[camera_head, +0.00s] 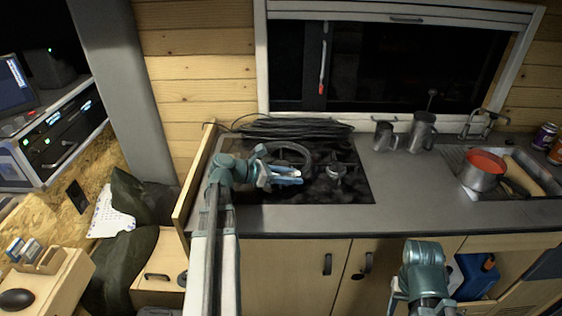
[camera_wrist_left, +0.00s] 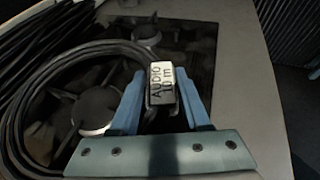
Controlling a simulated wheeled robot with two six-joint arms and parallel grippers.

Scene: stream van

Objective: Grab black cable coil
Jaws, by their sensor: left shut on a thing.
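A black cable coil (camera_wrist_left: 22,110) with a white tag reading "AUDIO 10 m" (camera_wrist_left: 162,83) fills the left of the left wrist view. In the head view the coil (camera_head: 308,158) is over the stove top. My left gripper (camera_wrist_left: 160,105) is shut on the coil at its tag, with a blue finger on each side. In the head view the left gripper (camera_head: 290,177) is over the stove, at the coil's near side. My right arm (camera_head: 424,268) shows at the lower right; its fingers are not clear there.
More black cable (camera_head: 290,129) lies along the back of the black stove top (camera_head: 345,190). Two metal mugs (camera_head: 422,134) stand right of it. A pot (camera_head: 482,172) of red liquid sits by the sink. The grey counter (camera_head: 410,195) between stove and pot is clear.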

